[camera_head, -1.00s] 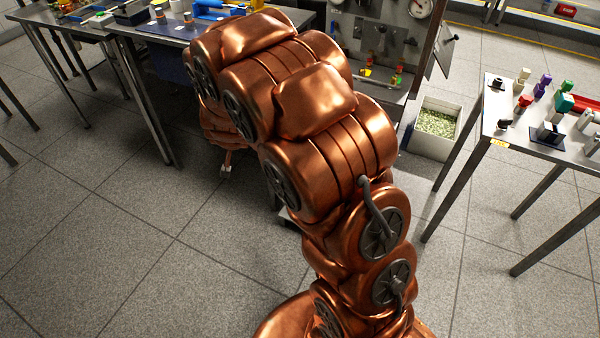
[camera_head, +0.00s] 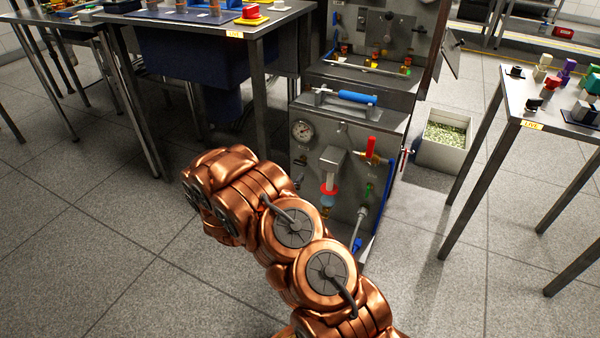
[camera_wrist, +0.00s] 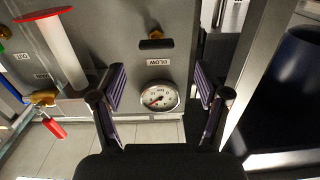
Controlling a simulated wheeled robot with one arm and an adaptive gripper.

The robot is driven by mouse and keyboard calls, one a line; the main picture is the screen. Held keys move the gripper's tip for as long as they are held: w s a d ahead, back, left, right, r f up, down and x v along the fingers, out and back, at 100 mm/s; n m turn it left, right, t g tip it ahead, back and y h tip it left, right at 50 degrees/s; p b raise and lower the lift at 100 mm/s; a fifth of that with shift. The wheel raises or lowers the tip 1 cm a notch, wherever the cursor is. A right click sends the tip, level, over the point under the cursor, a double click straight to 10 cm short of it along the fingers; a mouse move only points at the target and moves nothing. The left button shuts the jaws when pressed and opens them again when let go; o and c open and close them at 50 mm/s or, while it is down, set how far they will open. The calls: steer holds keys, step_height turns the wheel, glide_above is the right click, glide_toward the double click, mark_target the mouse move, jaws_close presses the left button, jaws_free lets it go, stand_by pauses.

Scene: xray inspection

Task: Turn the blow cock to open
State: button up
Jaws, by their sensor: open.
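The blow cock (camera_wrist: 156,43) shows in the wrist view as a dark horizontal bar with a small brass part, on a grey panel beside an upside-down BLOW label (camera_wrist: 159,62). My gripper (camera_wrist: 158,75) is open and empty, its two dark fingers spread left and right. The label and a round gauge (camera_wrist: 159,97) appear between the fingers, and the cock appears just beyond the fingertips. The distance to the panel is hard to tell. In the head view my arm hides the gripper and I cannot make out the cock.
The grey cabinet (camera_head: 316,150) carries the gauge (camera_head: 302,131), a white column with a red ring (camera_head: 328,188) and a red-handled valve (camera_head: 370,150). Tables stand left and right. A bin (camera_head: 443,143) stands right of the cabinet. The left floor is clear.

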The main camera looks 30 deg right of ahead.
mark_target(298, 164)
steer(key=shift+s+b+x, duration=0.1)
steer(key=shift+b+x, duration=0.75)
steer(key=shift+x, duration=1.1)
steer(key=shift+s+b+x, duration=0.15)
steer(key=shift+b+x, duration=0.7)
steer(key=shift+x, duration=1.1)
steer(key=shift+d+f, duration=0.1)
steer(key=shift+d, duration=0.05)
steer(key=shift+c, duration=0.2)
steer(key=shift+w, duration=0.1)
steer(key=c, duration=1.1)
steer(key=shift+c, duration=0.2)
